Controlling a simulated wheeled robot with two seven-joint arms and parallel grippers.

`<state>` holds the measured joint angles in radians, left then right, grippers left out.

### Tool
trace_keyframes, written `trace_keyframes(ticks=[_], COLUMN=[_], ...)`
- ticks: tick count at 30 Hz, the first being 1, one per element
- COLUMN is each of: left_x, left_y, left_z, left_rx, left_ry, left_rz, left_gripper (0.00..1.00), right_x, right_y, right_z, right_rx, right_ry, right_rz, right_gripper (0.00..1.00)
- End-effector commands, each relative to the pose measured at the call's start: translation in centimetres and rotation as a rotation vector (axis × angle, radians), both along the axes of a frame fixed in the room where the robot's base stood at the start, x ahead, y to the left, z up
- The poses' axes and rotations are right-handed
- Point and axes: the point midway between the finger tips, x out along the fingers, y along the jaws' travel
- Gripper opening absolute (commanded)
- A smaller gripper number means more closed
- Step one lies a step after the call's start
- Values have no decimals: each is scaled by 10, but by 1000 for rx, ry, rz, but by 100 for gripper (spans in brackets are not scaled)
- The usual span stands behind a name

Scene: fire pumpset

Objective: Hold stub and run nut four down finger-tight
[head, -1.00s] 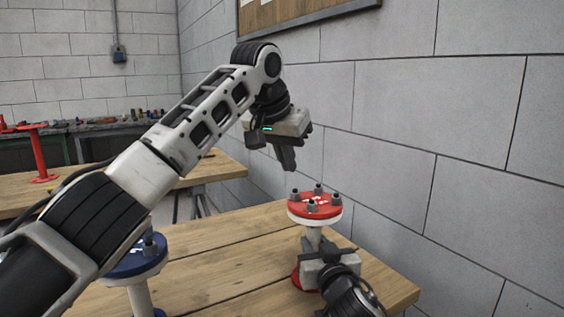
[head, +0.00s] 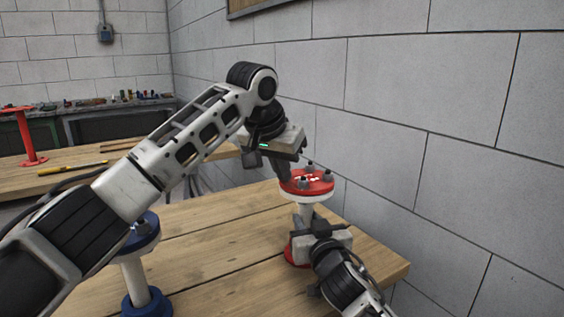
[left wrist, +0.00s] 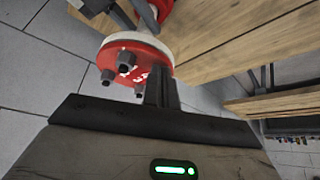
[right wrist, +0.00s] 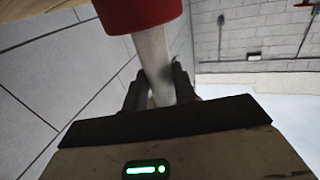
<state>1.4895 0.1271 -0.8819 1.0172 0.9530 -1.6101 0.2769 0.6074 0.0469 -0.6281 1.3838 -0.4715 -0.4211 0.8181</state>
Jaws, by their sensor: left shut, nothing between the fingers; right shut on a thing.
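The red-topped stub (head: 307,183) stands on the wooden table, with grey nuts on its upper flange. My left gripper (head: 285,175) is shut, pointing down at the flange's left edge. In the left wrist view its fingers (left wrist: 161,82) overlap the flange (left wrist: 133,48), and three nuts (left wrist: 125,62) show beside them. Any nut behind the fingers is hidden; I cannot tell if the fingertips touch one. My right gripper (head: 308,230) is shut around the stub's white pipe. In the right wrist view its fingers (right wrist: 160,88) sit either side of the pipe (right wrist: 154,55).
A blue-flanged stub (head: 140,262) stands on the table (head: 215,230), left of the red one and partly behind my left arm. A grey block wall (head: 430,130) is close on the right. A second bench with a red stand (head: 28,138) is at the back left.

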Motion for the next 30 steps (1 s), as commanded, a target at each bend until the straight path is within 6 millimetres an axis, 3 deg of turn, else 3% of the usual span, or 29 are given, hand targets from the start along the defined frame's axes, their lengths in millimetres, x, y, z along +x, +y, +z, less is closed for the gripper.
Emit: trace_keyframes(ticks=[30], left_x=[8], left_y=[-1], left_z=[0], left_rx=[-1], left_ry=[-2], left_rz=[1], left_gripper=[0], right_x=[0], right_y=[0], right_z=[-1], right_rx=[-2], right_ry=[0], right_rz=[0], right_gripper=[0])
